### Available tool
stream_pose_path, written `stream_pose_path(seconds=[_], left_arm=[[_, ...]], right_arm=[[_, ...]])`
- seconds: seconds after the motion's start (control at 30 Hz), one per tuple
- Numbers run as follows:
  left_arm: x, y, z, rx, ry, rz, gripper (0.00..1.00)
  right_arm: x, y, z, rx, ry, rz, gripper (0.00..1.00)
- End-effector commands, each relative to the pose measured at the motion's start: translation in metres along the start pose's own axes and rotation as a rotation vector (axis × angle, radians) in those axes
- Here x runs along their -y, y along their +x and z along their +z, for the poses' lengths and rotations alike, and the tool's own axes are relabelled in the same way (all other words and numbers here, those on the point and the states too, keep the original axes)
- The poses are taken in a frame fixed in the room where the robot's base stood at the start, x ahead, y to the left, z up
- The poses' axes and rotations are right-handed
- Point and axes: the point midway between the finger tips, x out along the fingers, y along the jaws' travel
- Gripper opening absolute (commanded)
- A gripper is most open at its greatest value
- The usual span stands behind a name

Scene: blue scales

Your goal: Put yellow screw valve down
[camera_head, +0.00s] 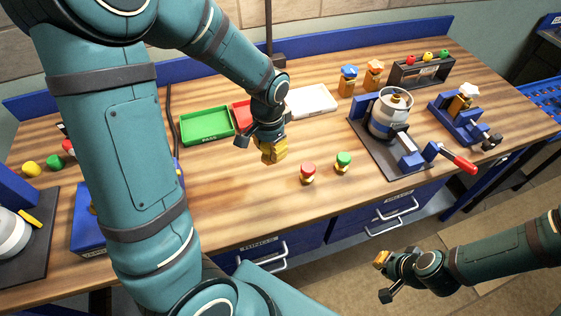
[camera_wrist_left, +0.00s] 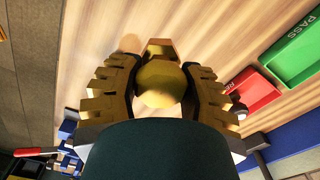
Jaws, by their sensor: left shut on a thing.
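My left gripper (camera_head: 272,150) points down over the middle of the wooden table, left of the red valve. It is shut on the yellow screw valve (camera_wrist_left: 158,82), which shows between its gold fingers in the left wrist view, with a brass hexagonal end. In the head view the fingers mostly hide it, and I cannot tell whether it touches the table. A red-topped valve (camera_head: 308,171) and a green-topped valve (camera_head: 343,161) stand upright nearby. My right gripper (camera_head: 381,260) is off the table's front side, apart from everything; its finger opening is unclear.
Behind stand a green tray (camera_head: 207,125), a red tray (camera_head: 241,113) and a white tray (camera_head: 311,100). A metal vessel on a fixture (camera_head: 390,117) with a red-handled clamp (camera_head: 459,163) is at right. Bare wood (camera_head: 245,190) lies in front of my left gripper.

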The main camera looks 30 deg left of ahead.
Motion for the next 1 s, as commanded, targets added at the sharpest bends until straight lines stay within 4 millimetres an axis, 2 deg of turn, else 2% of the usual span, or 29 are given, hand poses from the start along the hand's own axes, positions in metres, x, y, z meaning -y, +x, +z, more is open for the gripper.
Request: stream_pose_path(seconds=[0.3, 0.57, 0.73, 0.83, 1.0], left_arm=[[0.0, 0.05, 0.001, 0.004, 0.003, 0.0, 0.0], [0.0, 0.069, 0.001, 0.003, 0.002, 0.0, 0.0], [-0.001, 0.093, 0.001, 0.005, 0.003, 0.0, 0.0], [0.0, 0.1, 0.001, 0.001, 0.002, -0.001, 0.0], [0.0, 0.099, 0.0, 0.0, 0.002, -0.001, 0.0]], right_arm=[[-0.004, 0.01, 0.002, 0.001, 0.0, 0.002, 0.0], [-0.004, 0.012, 0.003, 0.005, -0.001, 0.001, 0.0], [-0.006, 0.017, 0.005, 0.009, -0.003, 0.001, 0.0], [-0.006, 0.017, 0.006, 0.01, -0.003, 0.001, 0.0], [-0.006, 0.017, 0.006, 0.01, -0.003, 0.001, 0.0]])
